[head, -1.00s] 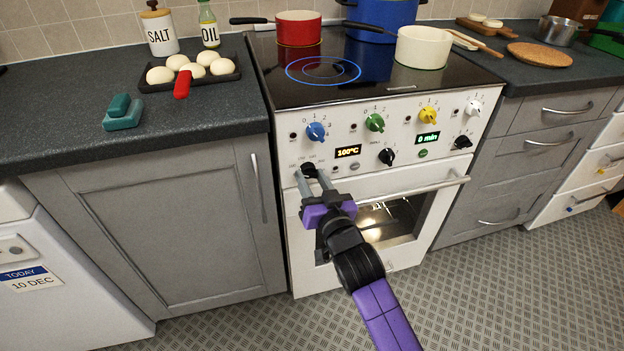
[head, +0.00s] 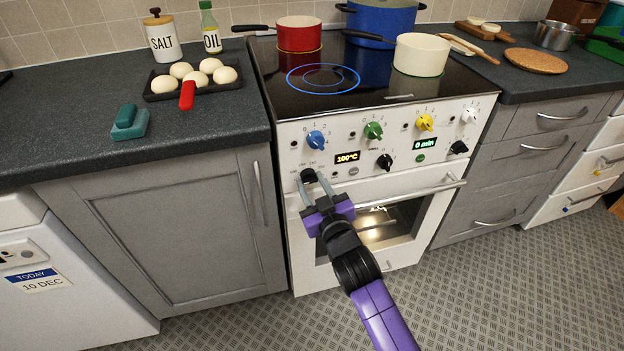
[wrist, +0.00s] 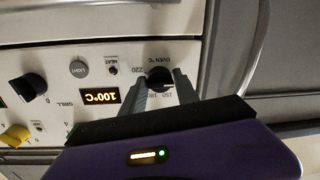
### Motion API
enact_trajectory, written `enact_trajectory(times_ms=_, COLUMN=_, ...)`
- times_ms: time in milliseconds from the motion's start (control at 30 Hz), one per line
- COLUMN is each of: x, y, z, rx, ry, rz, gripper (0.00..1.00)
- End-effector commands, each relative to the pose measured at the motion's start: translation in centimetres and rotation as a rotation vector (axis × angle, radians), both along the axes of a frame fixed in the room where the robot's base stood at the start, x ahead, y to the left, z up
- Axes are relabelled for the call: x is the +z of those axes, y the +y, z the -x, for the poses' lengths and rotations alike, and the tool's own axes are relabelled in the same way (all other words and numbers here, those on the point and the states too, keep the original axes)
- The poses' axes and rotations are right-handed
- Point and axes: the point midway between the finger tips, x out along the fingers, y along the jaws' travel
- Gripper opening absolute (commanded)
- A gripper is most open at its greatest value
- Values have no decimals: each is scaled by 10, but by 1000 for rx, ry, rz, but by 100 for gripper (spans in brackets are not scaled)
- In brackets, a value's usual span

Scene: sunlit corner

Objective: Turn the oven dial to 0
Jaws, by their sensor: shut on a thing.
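The black oven dial (head: 308,174) is at the lower left of the white oven panel. In the wrist view the dial (wrist: 158,76) appears upside down, with "OVEN °C" and temperature numbers printed around it. My gripper (head: 312,181) is shut on this dial, one grey finger on each side. The wrist view shows the gripper (wrist: 161,84) with its fingers against the dial's sides. The fingers partly cover the dial and its scale, so I cannot tell where its pointer stands. The oven display (head: 347,158) reads 100°C.
Another black knob (head: 384,162) and a blue knob (head: 316,140) are near the dial. The oven door handle (head: 440,186) sticks out below the panel. Pots stand on the hob, including a cream pot (head: 420,56). The floor in front of the cupboard is clear.

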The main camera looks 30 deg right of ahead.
Motion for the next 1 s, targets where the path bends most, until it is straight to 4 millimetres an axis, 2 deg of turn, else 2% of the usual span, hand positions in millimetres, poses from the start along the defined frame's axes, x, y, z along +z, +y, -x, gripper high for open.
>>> enact_trajectory(times_ms=200, x=3, y=-3, z=1, rx=-4, ry=48, rz=165, gripper=0)
enact_trajectory(times_ms=500, x=2, y=-3, z=1, rx=-4, ry=90, rz=315, gripper=0)
enact_trajectory(times_ms=1000, x=2, y=-4, z=1, rx=-6, ry=106, rz=370, gripper=0)
